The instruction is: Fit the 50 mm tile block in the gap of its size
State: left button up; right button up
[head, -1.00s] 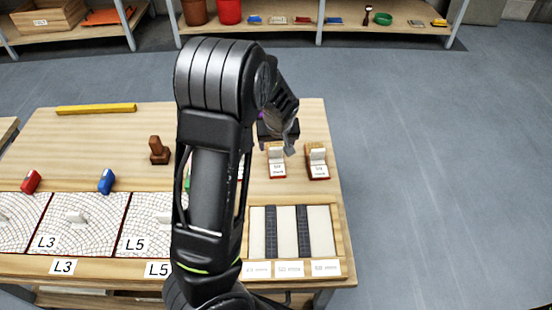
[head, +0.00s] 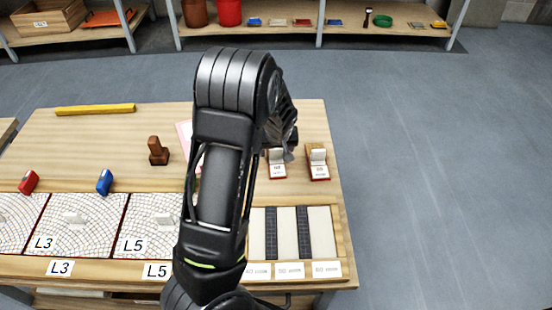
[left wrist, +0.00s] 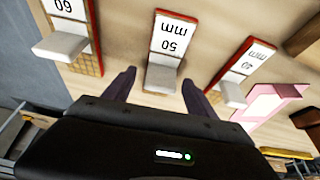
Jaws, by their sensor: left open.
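The 50 mm tile block (left wrist: 163,60) stands on the table with a red edge, a white label and a pale grip tab; it also shows in the head view (head: 277,170). My left gripper (left wrist: 157,88) is open, its two fingers on either side of the block's tab end. I cannot tell whether they touch it. In the head view the arm hides most of this gripper. The gap panel (head: 339,216) lies at the front right, with pale gaps between dark strips and labels 40, 50 and 60 mm. All its visible gaps look empty. My right gripper is not in view.
The 60 block (head: 318,165) and the 40 block (left wrist: 240,75) flank the 50 mm block closely. A pink object (left wrist: 268,101) lies beyond the 40 block. A brown stamp-like object (head: 158,151), a blue piece (head: 105,181) and a red piece (head: 29,181) stand left.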

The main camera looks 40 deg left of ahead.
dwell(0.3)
pick_arm(q)
grip_shut()
dwell(0.6)
